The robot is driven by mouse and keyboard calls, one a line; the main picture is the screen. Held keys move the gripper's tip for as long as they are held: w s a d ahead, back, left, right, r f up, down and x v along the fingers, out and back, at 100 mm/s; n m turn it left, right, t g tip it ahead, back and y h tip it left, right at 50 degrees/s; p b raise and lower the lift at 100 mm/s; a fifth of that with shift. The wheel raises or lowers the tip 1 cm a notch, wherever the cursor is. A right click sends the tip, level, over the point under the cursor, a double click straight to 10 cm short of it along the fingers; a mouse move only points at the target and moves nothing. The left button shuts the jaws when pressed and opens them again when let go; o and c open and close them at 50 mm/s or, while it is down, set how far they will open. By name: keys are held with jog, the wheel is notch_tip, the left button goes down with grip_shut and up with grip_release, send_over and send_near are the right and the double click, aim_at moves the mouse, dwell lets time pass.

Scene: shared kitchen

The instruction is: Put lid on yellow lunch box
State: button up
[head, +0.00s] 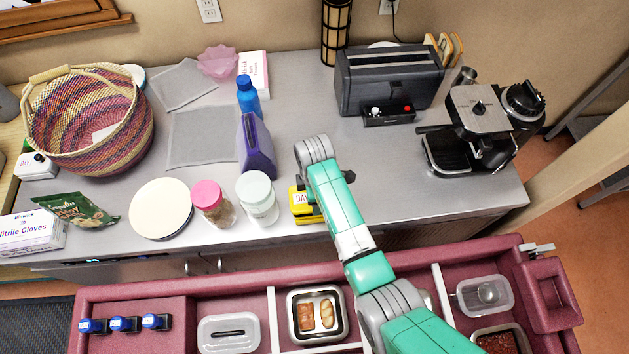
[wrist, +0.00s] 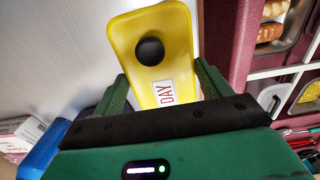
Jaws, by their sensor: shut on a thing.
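A yellow lunch box piece (head: 302,214) with a white DAY label sits near the counter's front edge in the head view, partly hidden by my arm. In the wrist view its yellow top (wrist: 180,22) carries a round black knob (wrist: 149,51) and the DAY label. My gripper (wrist: 162,86) has a green finger on each side of the yellow piece and is shut on it. I cannot tell whether this is the lid alone or the lid resting on the box, since the underside is hidden.
A white jar (head: 257,200), a pink-lidded jar (head: 212,204) and a purple bottle (head: 256,150) stand left of the yellow piece. The toaster (head: 389,82) and coffee machine (head: 478,125) stand behind right. The maroon tray (head: 220,289) with food containers lies in front.

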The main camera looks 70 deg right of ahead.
jog(key=shift+s+a+f, duration=0.1)
jog(key=shift+f, duration=0.7)
jog(key=shift+f, duration=0.1)
jog(key=shift+f+b, duration=0.4)
jog(key=shift+f, duration=0.15)
jog(key=o, duration=1)
jog(key=shift+r, duration=0.15)
notch_tip(320, 180, up, 13)
jog(key=shift+p, duration=0.6)
